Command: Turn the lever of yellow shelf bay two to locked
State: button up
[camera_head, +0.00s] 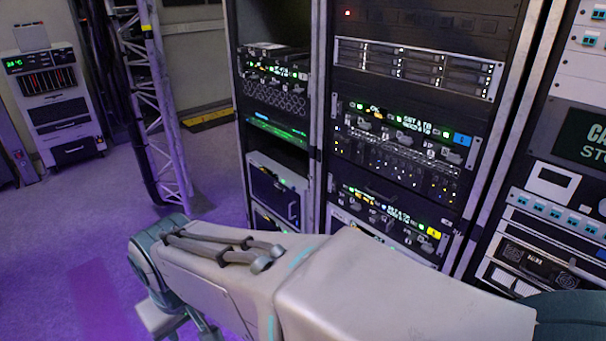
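A rack shelf with a yellow tag (434,233) at its right end sits low in the middle rack, just above my arm. Its front (385,212) carries a row of small modules with green lit text and pale small parts. The bays and their levers are too small to tell apart, so I cannot read which lever is bay two's or how it stands. My arm crosses the lower part of the view and hides what lies below the shelf.
A similar shelf with a blue tag (461,139) sits above, under a silver drive unit (415,68). Another rack (560,190) stands at right. A lattice truss (160,110) with cables and a white cabinet (60,105) stand left. The purple-lit floor (75,240) there is clear.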

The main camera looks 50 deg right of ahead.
aim_at(391, 223)
jog(key=u, duration=0.05)
jog(key=i, duration=1.3)
jog(key=z, duration=3.2)
jog(key=i, duration=0.3)
jog(key=z, duration=0.1)
